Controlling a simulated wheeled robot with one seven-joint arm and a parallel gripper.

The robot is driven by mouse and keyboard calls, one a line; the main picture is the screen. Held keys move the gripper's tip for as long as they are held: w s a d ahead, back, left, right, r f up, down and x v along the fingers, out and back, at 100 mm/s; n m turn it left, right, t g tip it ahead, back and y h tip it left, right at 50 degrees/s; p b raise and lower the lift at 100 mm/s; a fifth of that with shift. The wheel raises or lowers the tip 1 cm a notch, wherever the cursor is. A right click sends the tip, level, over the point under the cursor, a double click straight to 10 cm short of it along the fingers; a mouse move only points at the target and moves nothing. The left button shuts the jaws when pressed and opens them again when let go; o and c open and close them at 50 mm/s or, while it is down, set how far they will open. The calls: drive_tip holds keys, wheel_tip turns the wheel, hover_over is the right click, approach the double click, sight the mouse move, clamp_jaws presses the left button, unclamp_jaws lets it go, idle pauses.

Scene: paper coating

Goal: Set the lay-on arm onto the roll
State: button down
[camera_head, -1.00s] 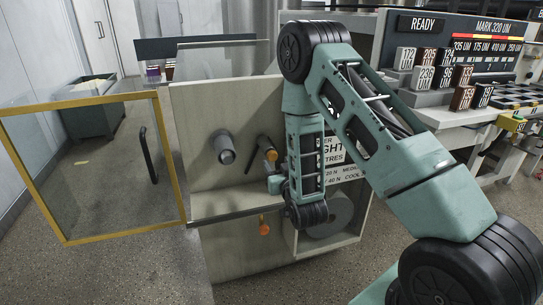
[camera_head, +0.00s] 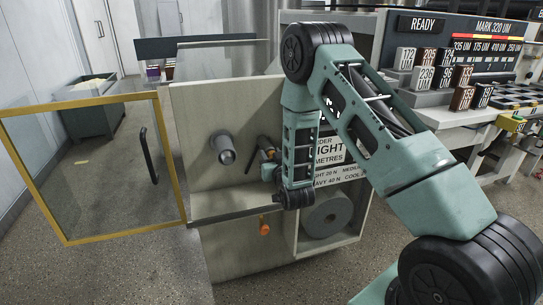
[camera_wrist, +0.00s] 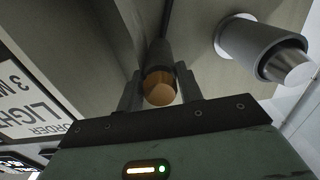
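A dark arm or handle with an orange end (camera_wrist: 159,88) projects from the machine's beige panel and is probably the lay-on arm. In the head view its dark part (camera_head: 264,143) shows beside my gripper (camera_head: 268,170). In the wrist view the two fingers of my gripper (camera_wrist: 160,82) stand on either side of the orange end, apart, with narrow gaps seeming to show. A grey roller (camera_head: 222,147) sticks out of the panel to the left; it also shows at the upper right of the wrist view (camera_wrist: 262,48). A large grey roll (camera_head: 327,215) sits in the lower bay.
A yellow-framed clear door (camera_head: 95,170) stands open at left with a dark handle (camera_head: 149,155). A shelf edge (camera_head: 235,211) runs below the rollers, with an orange knob (camera_head: 264,229) under it. A sign (camera_head: 328,150) is partly behind my arm.

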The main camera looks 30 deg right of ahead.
drive_tip(key=w+a+r+n+b, duration=0.1)
drive_tip(key=w+a+n, duration=0.1)
drive_tip(key=a+n, duration=0.3)
drive_tip(key=shift+a+r, duration=0.2)
drive_tip(key=shift+a, duration=0.6)
drive_tip(key=c, duration=1.1)
unclamp_jaws()
drive_tip(key=shift+o, duration=0.2)
drive_tip(key=shift+s, duration=0.1)
drive_tip(key=p+v, duration=0.4)
drive_tip(key=v, duration=1.3)
drive_tip(key=shift+p, duration=0.35)
